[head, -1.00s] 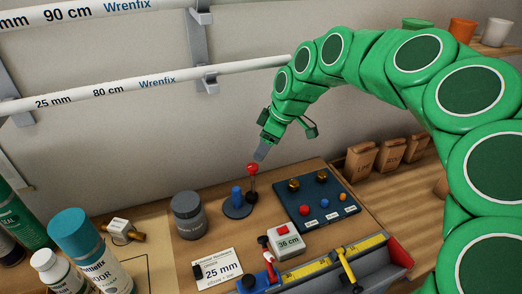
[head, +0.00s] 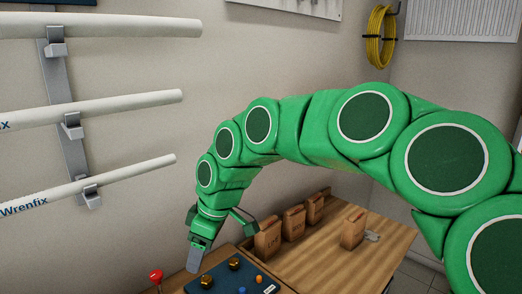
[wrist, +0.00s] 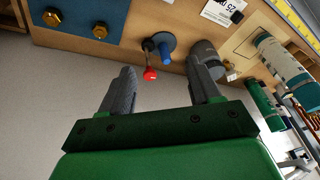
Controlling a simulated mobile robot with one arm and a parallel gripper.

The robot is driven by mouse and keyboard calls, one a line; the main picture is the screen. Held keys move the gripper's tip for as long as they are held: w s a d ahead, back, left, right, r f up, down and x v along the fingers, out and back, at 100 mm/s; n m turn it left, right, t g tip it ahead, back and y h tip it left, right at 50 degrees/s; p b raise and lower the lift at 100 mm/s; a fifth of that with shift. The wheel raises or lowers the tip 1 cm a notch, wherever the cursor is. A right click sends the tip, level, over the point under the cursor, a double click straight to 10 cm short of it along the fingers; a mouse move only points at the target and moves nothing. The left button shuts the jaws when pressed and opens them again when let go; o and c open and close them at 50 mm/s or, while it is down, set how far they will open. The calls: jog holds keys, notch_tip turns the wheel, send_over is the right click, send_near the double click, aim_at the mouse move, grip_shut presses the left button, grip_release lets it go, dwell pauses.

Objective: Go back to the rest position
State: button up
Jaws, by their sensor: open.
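My gripper (head: 194,262) is at the end of my green arm, in the lower middle of the head view, pointing down over the bench near the blue panel. In the wrist view my gripper (wrist: 164,68) shows two grey fingers spread apart with nothing held between them. A lever with a red knob (head: 156,275) stands left of the gripper in the head view. In the wrist view the red knob (wrist: 150,74) appears between the fingers but beyond them, and whether there is contact cannot be told.
A blue panel (head: 219,279) with brass fittings lies under the gripper. Several brown paper bags (head: 268,238) stand on the wooden bench behind. White pipes (head: 100,108) rest on wall brackets at the left. A grey jar (wrist: 208,56) and bottles (wrist: 281,62) show in the wrist view.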

jog(key=s+d+f+m+h, duration=0.1)
jog(key=s+d+f+m, duration=0.2)
jog(key=s+d+m, duration=0.5)
jog(key=s+d+f+m+g+h, duration=0.1)
jog(key=s+d+m, duration=0.7)
jog(key=s+d, duration=0.9)
jog(key=d+f+h, duration=0.1)
jog(key=d, duration=0.2)
jog(key=shift+s+f+h, duration=0.3)
jog(key=shift+f, duration=0.1)
jog(key=shift+d, duration=0.1)
